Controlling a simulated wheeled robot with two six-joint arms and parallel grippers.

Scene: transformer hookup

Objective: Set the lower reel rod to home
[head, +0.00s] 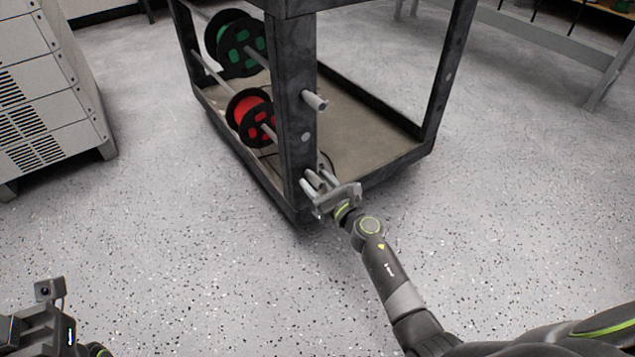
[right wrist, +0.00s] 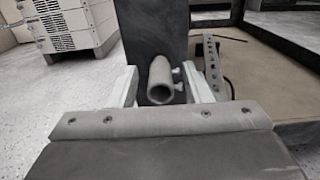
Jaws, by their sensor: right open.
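The lower reel rod is a grey hollow tube whose end (right wrist: 161,82) sticks out of the dark cart post toward me in the right wrist view. In the head view, the rod (head: 268,130) also shows beside the red reel (head: 251,118) it carries. My right gripper (right wrist: 160,88) is open, with one pale finger on each side of the rod end and a visible gap to both. In the head view, the right gripper (head: 322,188) is at the foot of the cart's near post and partly hides the rod end. My left gripper's dark body (head: 42,328) is at the lower left; its fingers cannot be made out.
The dark cart's near post (head: 295,110) stands beside my right gripper. An upper rod (head: 315,101) with a green reel (head: 238,44) sits above. A perforated bracket (right wrist: 213,65) and small knobs (right wrist: 178,82) are right of the rod end. A grey cabinet (head: 45,85) stands left; the speckled floor is clear.

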